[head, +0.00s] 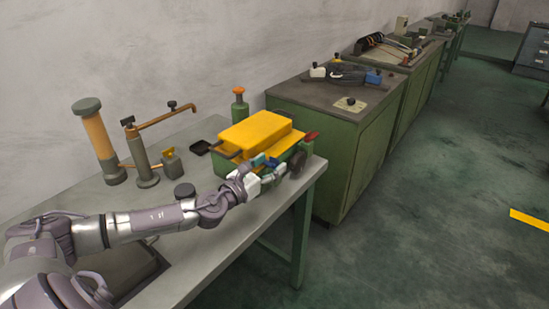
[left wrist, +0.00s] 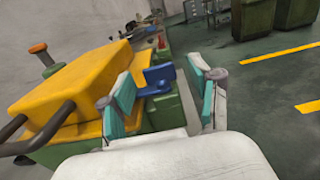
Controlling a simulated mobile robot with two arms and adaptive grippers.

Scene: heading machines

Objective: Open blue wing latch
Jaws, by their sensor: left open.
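The blue wing latch (left wrist: 158,76) is on the near end of a green machine (head: 224,163) with a yellow cover (head: 254,131). In the left wrist view the latch shows between and just beyond the teal-padded fingers of my left gripper (left wrist: 163,84). The gripper is open, with the fingers apart on either side of the latch, and no contact is visible. In the head view my left gripper (head: 266,174) is at the front right of the machine and hides much of the latch area. My right gripper is not in view.
The machine stands near the right edge of a grey table (head: 205,250). A red handle (head: 311,136) sticks out at its right. An orange-and-grey column (head: 97,142) and a copper-armed post (head: 144,155) stand at left. A green cabinet (head: 335,165) is behind; the floor at right is clear.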

